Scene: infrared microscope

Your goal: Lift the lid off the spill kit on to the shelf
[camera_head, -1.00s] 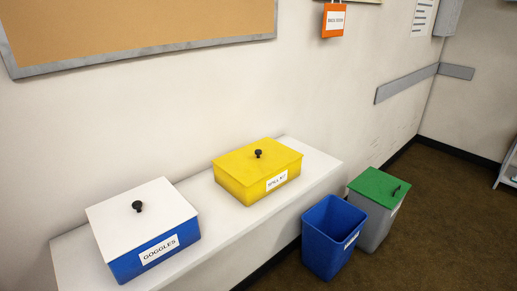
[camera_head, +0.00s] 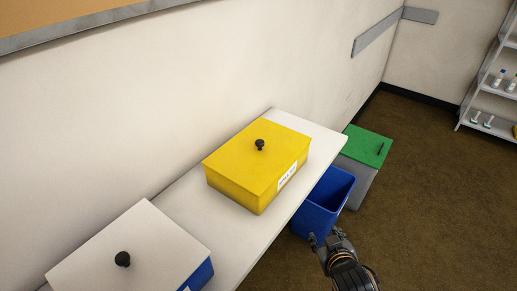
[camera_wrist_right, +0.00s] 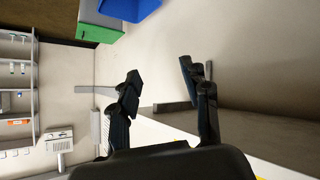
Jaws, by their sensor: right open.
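The yellow spill kit (camera_head: 235,190) stands on the white shelf (camera_head: 180,200) against the wall. Its flat yellow lid (camera_head: 240,160) is on it, with a black knob (camera_head: 260,144) in the middle. My right gripper (camera_head: 325,240) is at the bottom of the head view, in front of the shelf and below right of the spill kit, apart from it. In the right wrist view the gripper (camera_wrist_right: 160,85) is open with nothing between its fingers. My left gripper is not in view.
A goggles box (camera_head: 150,245) with a white lid stands on the shelf at the near left. A blue open bin (camera_head: 325,195) and a grey bin with a green lid (camera_head: 368,147) stand on the floor beside the shelf. Racks (camera_head: 490,95) stand at far right.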

